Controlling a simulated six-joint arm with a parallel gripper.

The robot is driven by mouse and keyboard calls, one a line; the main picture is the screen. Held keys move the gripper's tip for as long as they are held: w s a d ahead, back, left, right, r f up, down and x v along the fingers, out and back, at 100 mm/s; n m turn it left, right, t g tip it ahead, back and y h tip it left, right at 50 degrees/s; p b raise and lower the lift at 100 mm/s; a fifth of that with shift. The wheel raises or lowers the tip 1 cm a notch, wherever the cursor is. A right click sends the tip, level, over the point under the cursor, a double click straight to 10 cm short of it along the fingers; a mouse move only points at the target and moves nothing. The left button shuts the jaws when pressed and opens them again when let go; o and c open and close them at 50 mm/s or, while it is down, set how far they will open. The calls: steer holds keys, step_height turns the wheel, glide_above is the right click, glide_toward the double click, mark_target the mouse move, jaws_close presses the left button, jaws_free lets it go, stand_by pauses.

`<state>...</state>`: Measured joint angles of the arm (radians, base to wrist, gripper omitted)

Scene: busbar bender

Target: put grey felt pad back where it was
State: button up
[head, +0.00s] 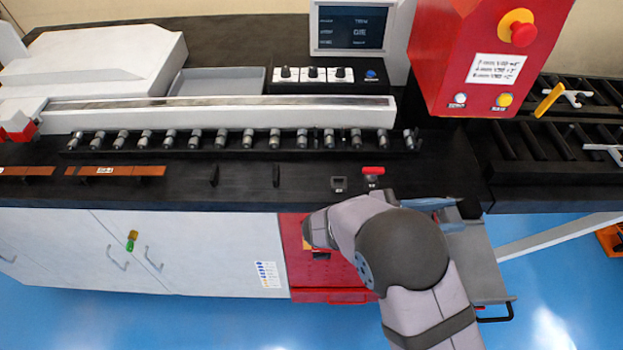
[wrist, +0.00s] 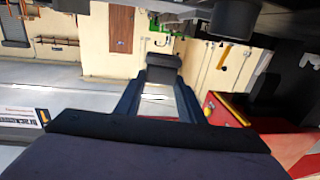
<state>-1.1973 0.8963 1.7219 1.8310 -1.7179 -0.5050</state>
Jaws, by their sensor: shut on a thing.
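My gripper (head: 457,214) is at the front edge of the black bench, to the right of the red cabinet front, with its fingers pointing right. It is shut on a small dark grey block-like piece (head: 470,209), which I take to be the grey felt pad. In the wrist view the two fingers (wrist: 163,84) hold this piece (wrist: 164,66) between their tips. It is clear of the bench top as far as I can tell. My arm hides part of the red cabinet and the bench edge.
A grey tray-like shelf (head: 478,262) with a black handle lies below my gripper. On the bench top are a red-topped knob (head: 373,171), a small black holder (head: 339,184) and a row of rollers (head: 248,140).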

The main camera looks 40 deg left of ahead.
steer(key=s+a+f+n+t+y+b, duration=0.2)
steer(key=s+a+f+n+y+b, duration=0.15)
steer(key=s+a+b, duration=0.45)
steer(key=s+a+r+n+g+y+b, duration=0.1)
steer(key=s+a+r+n+y, duration=0.2)
steer(key=a+y, duration=0.6)
steer(key=s+a+r+n+g+y+b, duration=0.1)
steer(key=s+a+n+y, duration=0.35)
steer(key=a, duration=0.85)
steer(key=s+a+r+n+g+y+b, duration=0.1)
steer(key=s+a+r+n+y, duration=0.15)
steer(key=a+n+y, duration=0.6)
steer(key=shift+w+a+f+m+h+p, duration=0.1)
steer(key=shift+a+f+m+h+p, duration=0.35)
steer(key=shift+f, duration=1.2)
steer(key=shift+a+f+m+h+p, duration=0.15)
steer(key=shift+f+m, duration=0.35)
steer(key=shift+f, duration=1.1)
steer(key=shift+w+a+f+m+h+p, duration=0.1)
steer(key=shift+a+f+m+h+p, duration=0.25)
steer(key=shift+f, duration=1.3)
steer(key=shift+d+f, duration=0.1)
steer(key=shift+f, duration=0.05)
steer(key=o, duration=1)
steer(key=shift+o, duration=0.2)
